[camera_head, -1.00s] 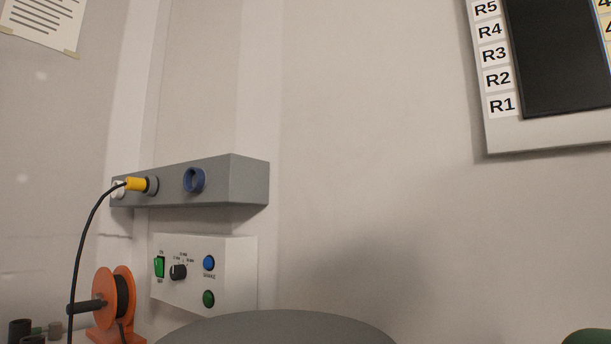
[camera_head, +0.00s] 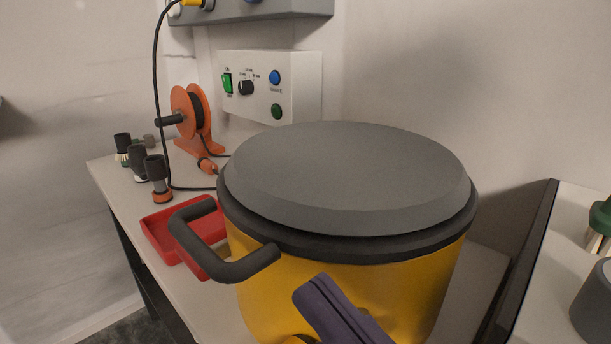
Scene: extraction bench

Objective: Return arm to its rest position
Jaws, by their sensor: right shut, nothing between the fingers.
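My right gripper (camera_head: 318,290) shows at the bottom centre of the head view as a dark purple-grey shape. Its fingers are shut with nothing between them. It is in front of the yellow pot (camera_head: 405,290) in the picture and hides part of its side; I cannot tell whether it touches. Most of the right arm is outside the picture. My left gripper is not in view.
The pot has a grey lid (camera_head: 345,175) and a dark handle (camera_head: 215,255). A red tray (camera_head: 165,235), an orange cable reel (camera_head: 187,118) and dark connectors stand left on the bench (camera_head: 115,180). A white control box (camera_head: 300,85) is behind. A black divider (camera_head: 525,260) stands right.

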